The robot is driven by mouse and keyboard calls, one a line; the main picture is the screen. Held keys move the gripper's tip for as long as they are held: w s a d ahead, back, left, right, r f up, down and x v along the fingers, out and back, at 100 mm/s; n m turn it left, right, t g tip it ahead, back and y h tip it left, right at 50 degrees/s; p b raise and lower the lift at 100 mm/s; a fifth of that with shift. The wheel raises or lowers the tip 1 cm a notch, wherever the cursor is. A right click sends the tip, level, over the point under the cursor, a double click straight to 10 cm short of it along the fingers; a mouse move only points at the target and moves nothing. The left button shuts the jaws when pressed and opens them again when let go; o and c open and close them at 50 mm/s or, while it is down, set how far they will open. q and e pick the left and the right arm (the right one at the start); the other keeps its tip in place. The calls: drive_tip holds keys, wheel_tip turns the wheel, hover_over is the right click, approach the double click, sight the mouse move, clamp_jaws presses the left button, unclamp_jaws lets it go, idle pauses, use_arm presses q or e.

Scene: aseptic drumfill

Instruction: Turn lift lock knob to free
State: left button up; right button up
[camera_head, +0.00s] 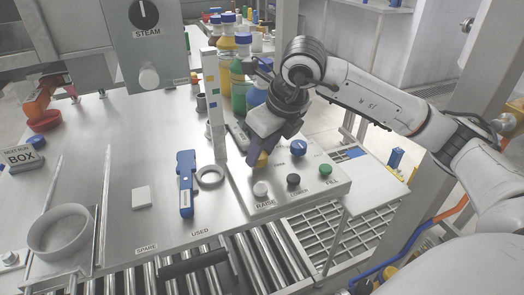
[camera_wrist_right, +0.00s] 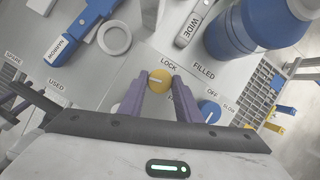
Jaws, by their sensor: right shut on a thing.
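The yellow lift lock knob (camera_head: 262,160) stands on the light control panel (camera_head: 330,186). In the right wrist view, the knob (camera_wrist_right: 159,80) has a pale pointer line running roughly across the picture. The word LOCK is printed above it, and a partly hidden label starting with F is below it. My right gripper (camera_head: 259,153) reaches down from above and is shut on the knob, with its purple fingers (camera_wrist_right: 160,84) on either side of it.
A blue knob (camera_head: 298,148) sits close to the right of my gripper. White (camera_head: 260,189), black (camera_head: 293,180) and green (camera_head: 325,171) buttons line the panel's front. A blue-and-grey tool (camera_head: 186,183) and a grey ring (camera_head: 210,177) lie to the left. Bottles stand behind.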

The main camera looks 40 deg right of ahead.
drive_tip(key=shift+m+h, duration=0.6)
drive_tip(key=shift+m, duration=0.8)
drive_tip(key=o, duration=1.1)
drive_tip(key=shift+c, duration=0.2)
drive_tip(key=v, duration=1)
drive_tip(key=shift+r+p, duration=0.2)
drive_tip(key=shift+p, duration=0.1)
drive_tip(key=shift+a, duration=0.15)
